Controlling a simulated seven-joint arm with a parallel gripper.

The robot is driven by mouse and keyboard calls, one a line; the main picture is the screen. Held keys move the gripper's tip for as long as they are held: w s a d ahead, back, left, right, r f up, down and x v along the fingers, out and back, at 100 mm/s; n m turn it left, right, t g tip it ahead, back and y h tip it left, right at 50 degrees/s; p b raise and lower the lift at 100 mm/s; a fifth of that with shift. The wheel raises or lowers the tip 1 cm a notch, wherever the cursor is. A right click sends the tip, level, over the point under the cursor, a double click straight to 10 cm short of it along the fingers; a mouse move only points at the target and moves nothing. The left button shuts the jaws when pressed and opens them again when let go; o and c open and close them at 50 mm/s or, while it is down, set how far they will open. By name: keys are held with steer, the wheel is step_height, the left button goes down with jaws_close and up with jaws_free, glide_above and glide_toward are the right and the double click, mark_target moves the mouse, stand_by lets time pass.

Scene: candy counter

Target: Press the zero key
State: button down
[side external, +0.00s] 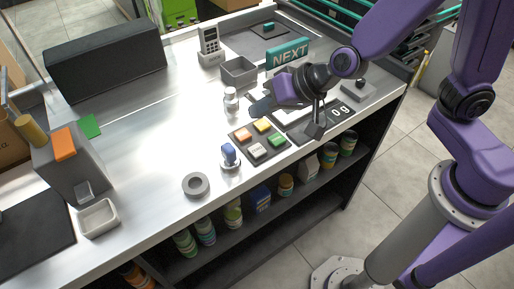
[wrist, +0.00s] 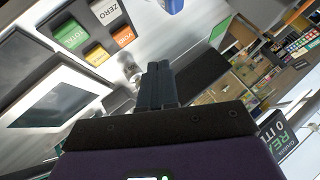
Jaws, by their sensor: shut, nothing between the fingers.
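The zero key (side external: 257,150) is the white key at the near left of a dark keypad that also holds orange, yellow and green keys. In the wrist view the white key (wrist: 105,10) is at the top edge, with "ZERO" readable on it. My gripper (side external: 257,107) is above the counter, behind the keypad, and points left. In the wrist view my gripper (wrist: 156,66) has its dark fingers together, with nothing between them. The fingers are apart from the white key, which is uncovered in both views.
A blue-handled stamp (side external: 229,153) and a grey tape ring (side external: 196,184) stand left of the keypad. A small bottle (side external: 231,100) and an open grey box (side external: 239,73) are near the gripper. A NEXT sign (side external: 288,54) stands behind. The counter's left middle is clear.

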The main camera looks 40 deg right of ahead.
mark_target(261, 150)
stand_by(0.3)
steer(key=shift+f, duration=4.4)
steer(key=shift+f, duration=0.1)
steer(key=shift+f, duration=0.35)
steer(key=shift+f, duration=0.35)
steer(key=shift+r, duration=0.8)
